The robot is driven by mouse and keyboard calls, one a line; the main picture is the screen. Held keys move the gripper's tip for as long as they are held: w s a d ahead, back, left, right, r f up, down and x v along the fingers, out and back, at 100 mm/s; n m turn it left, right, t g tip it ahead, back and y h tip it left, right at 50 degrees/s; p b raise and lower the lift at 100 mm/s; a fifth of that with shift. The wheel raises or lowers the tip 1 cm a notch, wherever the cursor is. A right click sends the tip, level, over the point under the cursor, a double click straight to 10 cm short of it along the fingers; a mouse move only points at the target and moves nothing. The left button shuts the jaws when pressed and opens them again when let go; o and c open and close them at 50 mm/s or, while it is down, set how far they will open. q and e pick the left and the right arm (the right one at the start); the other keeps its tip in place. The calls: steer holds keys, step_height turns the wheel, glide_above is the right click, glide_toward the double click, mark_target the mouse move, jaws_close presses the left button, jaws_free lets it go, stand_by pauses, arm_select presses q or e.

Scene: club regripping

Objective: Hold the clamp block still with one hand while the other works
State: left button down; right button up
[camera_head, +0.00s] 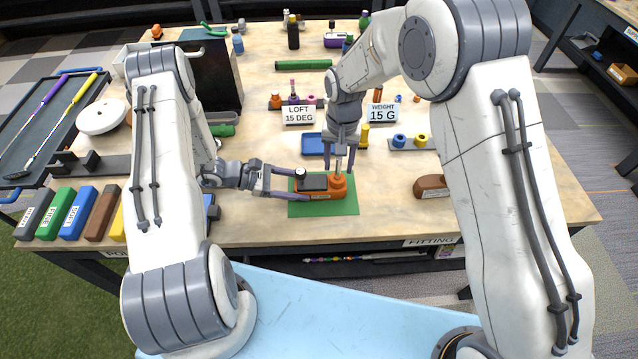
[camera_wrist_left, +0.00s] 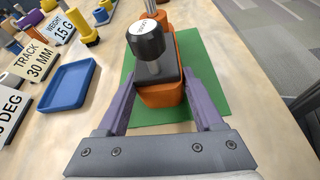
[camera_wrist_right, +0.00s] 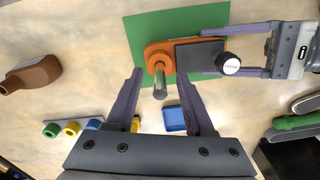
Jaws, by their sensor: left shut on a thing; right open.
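The clamp block (camera_head: 337,187) is orange with a dark plate and a black knob (camera_wrist_left: 147,40) with a white top. It sits on a green mat (camera_head: 345,207) near the table's front edge. My left gripper (camera_head: 304,186) is shut on the block's knob end from the left, one finger on each side; the left wrist view shows the block's orange end (camera_wrist_left: 165,97) between the fingers. My right gripper (camera_head: 338,165) is open above the orange end. A metal post (camera_wrist_right: 160,82) standing up from there shows between its fingers, apparently untouched.
A blue tray (camera_head: 312,144), a LOFT sign (camera_head: 299,115) and a WEIGHT sign (camera_head: 383,113) stand behind the mat. A holder with blue and yellow rings (camera_head: 408,143) is at back right. A brown club head (camera_head: 431,187) lies right of the mat, with bare table between.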

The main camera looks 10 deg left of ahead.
steer(key=shift+f, duration=1.15)
jaws_close()
